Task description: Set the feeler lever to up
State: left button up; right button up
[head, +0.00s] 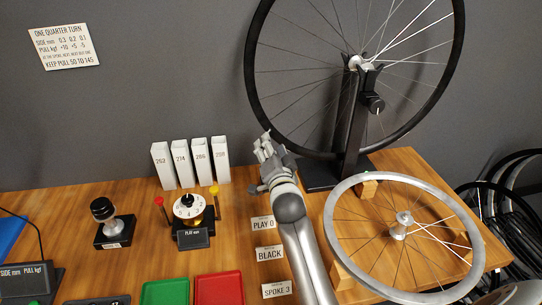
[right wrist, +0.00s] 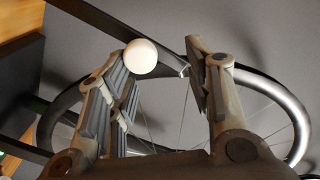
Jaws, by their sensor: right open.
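My right gripper (head: 265,148) is raised in front of the grey wall, left of the truing stand (head: 347,125) and its black-rimmed wheel (head: 254,85). In the right wrist view my right gripper (right wrist: 168,55) is open, its fingers apart. A white ball knob (right wrist: 141,57) appears by the left finger, within the gap in this view. A dark bar runs behind it; whether the knob is the feeler lever's end, or touches the finger, I cannot tell. In the head view I cannot make out this knob. A dark round knob (head: 375,103) is on the stand. My left gripper is not in view.
A silver wheel (head: 335,222) lies on wooden blocks at the right of the bench. A dial gauge (head: 189,207), white numbered boxes (head: 181,165), a black-knobbed device (head: 104,212), green (head: 165,293) and red (head: 219,288) trays and small label cards (head: 264,224) occupy the left and middle.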

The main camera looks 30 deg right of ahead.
notch_tip(320, 180, up, 8)
jog(key=shift+f, duration=0.2)
dwell(0.4)
